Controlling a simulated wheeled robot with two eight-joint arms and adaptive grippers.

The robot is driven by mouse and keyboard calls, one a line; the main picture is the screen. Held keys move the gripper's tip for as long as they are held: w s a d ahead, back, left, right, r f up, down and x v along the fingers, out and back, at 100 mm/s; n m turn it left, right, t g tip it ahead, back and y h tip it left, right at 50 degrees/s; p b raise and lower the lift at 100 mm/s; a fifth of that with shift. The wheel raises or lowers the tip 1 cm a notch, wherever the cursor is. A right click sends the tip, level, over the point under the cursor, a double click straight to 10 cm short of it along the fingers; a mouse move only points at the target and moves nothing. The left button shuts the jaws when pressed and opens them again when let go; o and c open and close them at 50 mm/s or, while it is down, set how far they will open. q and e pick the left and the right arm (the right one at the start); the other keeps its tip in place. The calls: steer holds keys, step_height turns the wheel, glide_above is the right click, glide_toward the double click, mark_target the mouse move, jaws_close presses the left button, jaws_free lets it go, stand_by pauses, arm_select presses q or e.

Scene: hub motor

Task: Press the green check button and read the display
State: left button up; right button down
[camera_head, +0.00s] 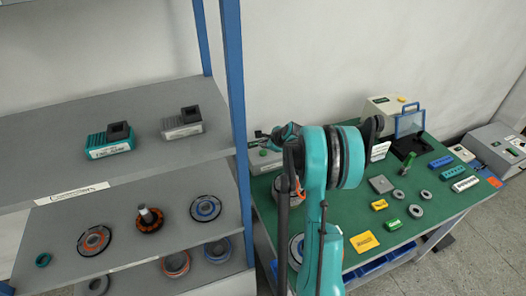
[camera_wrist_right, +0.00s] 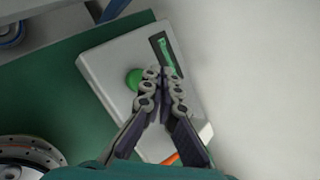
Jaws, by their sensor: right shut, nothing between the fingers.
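The pale check box (camera_head: 258,165) stands at the back left of the green table. It fills the middle of the right wrist view (camera_wrist_right: 103,72). Its round green check button (camera_wrist_right: 133,79) is partly beside my fingers. Its dark display (camera_wrist_right: 164,50) shows green, too small to read. My right gripper (camera_wrist_right: 163,71) is shut and empty over the box, its tips between button and display; I cannot tell whether they touch the box. In the head view the right gripper (camera_head: 262,134) is small at the box's back edge. My left gripper is not in view.
The green table (camera_head: 408,212) holds small yellow, green and grey parts to the right of my arm. A round motor part (camera_wrist_right: 32,152) lies near the box. A grey shelf (camera_head: 120,190) with blue posts stands close on the left. The wall is behind.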

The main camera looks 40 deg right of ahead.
mark_target(264, 153)
steer(key=shift+r+p, duration=1.1)
steer(key=shift+r, duration=0.85)
steer(key=shift+s+f, duration=0.1)
steer(key=shift+f, duration=0.05)
